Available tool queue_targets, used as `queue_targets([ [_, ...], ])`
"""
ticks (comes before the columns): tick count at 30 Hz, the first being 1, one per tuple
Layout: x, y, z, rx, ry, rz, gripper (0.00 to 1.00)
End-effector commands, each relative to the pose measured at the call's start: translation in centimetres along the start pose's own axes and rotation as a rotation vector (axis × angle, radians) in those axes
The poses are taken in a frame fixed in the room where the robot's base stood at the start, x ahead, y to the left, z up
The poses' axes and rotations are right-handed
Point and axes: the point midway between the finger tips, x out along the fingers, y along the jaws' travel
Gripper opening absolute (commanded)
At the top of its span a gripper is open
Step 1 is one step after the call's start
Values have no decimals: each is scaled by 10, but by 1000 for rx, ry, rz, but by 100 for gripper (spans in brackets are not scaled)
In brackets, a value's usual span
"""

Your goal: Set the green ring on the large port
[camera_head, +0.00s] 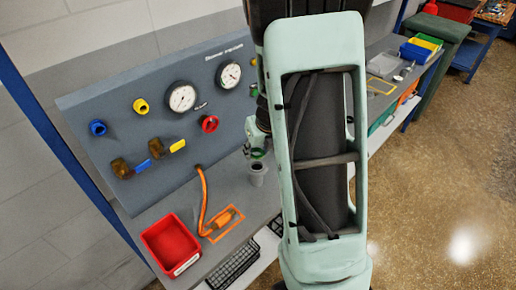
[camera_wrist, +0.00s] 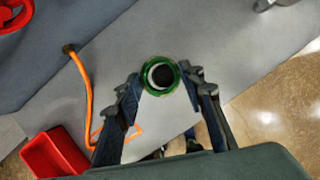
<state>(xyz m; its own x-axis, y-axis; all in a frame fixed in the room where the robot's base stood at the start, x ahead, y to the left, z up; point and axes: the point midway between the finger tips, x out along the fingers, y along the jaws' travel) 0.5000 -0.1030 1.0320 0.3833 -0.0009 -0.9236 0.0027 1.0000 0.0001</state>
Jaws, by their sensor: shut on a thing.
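The green ring (camera_wrist: 160,93) is between the fingertips of my gripper (camera_wrist: 161,82), which is shut on it. In the head view the ring (camera_head: 257,154) shows small at the end of my gripper (camera_head: 256,151). The large port (camera_head: 257,177) is a grey upright cylinder on the bench just below it. A small gap shows between ring and port. In the wrist view the port's pale rim and dark bore (camera_wrist: 161,75) show through the ring, roughly centred. My arm hides the area right of the port.
A grey gauge panel (camera_head: 120,105) stands behind, with gauges, valves and a red handwheel (camera_head: 209,124). An orange hose (camera_head: 203,200) lies left of the port. A red bin (camera_head: 170,246) and a black wire basket (camera_head: 233,264) are at the front.

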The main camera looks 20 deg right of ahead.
Motion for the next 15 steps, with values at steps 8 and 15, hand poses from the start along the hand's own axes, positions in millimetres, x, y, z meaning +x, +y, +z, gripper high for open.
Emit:
queue_targets([
  [8,15,0,-6,1,0,0,24],
  [15,25,0,-10,1,0,0,24],
])
